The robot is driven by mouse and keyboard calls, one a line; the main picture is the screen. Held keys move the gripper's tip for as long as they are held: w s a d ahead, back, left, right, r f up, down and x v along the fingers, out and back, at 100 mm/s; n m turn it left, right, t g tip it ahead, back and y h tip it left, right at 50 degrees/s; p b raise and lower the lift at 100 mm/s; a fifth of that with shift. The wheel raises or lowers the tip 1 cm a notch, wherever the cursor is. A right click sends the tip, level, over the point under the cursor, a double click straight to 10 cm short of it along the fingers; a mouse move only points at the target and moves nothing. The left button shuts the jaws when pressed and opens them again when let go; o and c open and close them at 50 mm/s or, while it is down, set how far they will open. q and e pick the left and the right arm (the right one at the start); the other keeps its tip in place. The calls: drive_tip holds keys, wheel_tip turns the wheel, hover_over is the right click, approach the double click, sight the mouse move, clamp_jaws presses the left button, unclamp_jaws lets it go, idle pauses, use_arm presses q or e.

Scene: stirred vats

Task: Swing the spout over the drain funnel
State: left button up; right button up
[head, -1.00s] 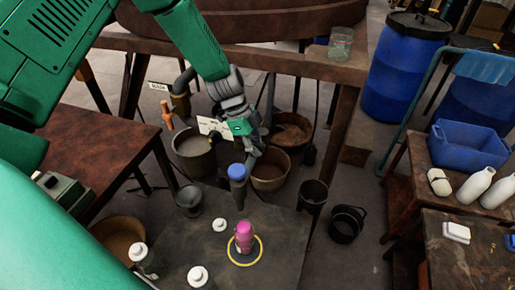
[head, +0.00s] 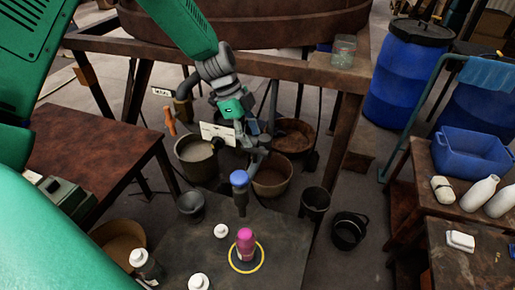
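My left gripper (head: 252,130) hangs at the end of the green arm in the middle of the head view, above the buckets under the vat stand. Its fingers are small and dark, and their opening is hard to make out. A grey pipe that looks like the spout (head: 258,158) runs just below it toward a blue-topped grey piece (head: 239,180). A white plate (head: 217,134) shows beside the gripper. I cannot tell for sure which vessel is the drain funnel; a dark tapered one (head: 315,202) stands right of the spout. My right gripper is out of view.
Brown buckets (head: 272,177) stand below the vat frame. A dark table (head: 287,250) in front bears a pink bottle (head: 245,243) inside a yellow ring and several white-capped items. An orange handle (head: 170,121) is at the left. A black bucket (head: 349,231) stands on the floor.

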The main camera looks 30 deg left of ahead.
use_arm(q)
drive_tip(key=v, duration=0.5)
drive_tip(key=shift+a+f, duration=0.1)
idle(0.4)
